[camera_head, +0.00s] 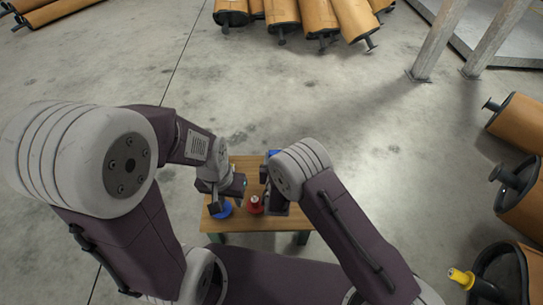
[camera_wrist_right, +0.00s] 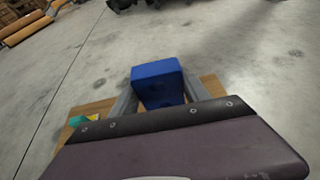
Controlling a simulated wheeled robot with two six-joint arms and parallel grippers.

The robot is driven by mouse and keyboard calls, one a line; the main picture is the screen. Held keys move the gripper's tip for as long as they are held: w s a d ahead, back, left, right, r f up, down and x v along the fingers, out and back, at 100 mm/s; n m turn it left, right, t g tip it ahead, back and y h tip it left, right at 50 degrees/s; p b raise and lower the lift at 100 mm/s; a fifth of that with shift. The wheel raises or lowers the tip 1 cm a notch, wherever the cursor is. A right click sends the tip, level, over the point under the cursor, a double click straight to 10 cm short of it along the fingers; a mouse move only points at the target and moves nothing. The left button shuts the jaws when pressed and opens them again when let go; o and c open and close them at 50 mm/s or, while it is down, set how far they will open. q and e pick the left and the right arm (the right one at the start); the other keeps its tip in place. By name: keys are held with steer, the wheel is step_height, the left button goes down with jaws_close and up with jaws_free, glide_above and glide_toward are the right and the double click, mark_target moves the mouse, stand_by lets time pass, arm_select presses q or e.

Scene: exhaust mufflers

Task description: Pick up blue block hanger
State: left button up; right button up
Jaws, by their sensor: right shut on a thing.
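The blue block (camera_wrist_right: 157,83) sits between the two grey fingers of my right gripper (camera_wrist_right: 158,92) in the right wrist view. The gripper is shut on it. In the head view a bit of blue (camera_head: 273,153) shows beside my right wrist, and the arm hides most of it. My left gripper (camera_head: 220,200) is over the left part of the small table, just above a round blue piece (camera_head: 221,210). Its fingers are too small and dark to tell whether they are open or shut. No separate hanger shape can be made out.
The small wooden table (camera_head: 240,224) also bears a red piece (camera_head: 255,204) between my two grippers. Orange mufflers (camera_head: 283,12) lie at the back and right. The floor around the table is clear.

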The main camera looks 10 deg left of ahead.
steer(key=s+d+r+p, duration=0.3)
steer(key=d+r+p, duration=0.1)
steer(key=d, duration=0.4)
steer(key=shift+d+r+p, duration=0.35)
steer(key=shift+d+r, duration=0.05)
steer(key=shift+r, duration=0.45)
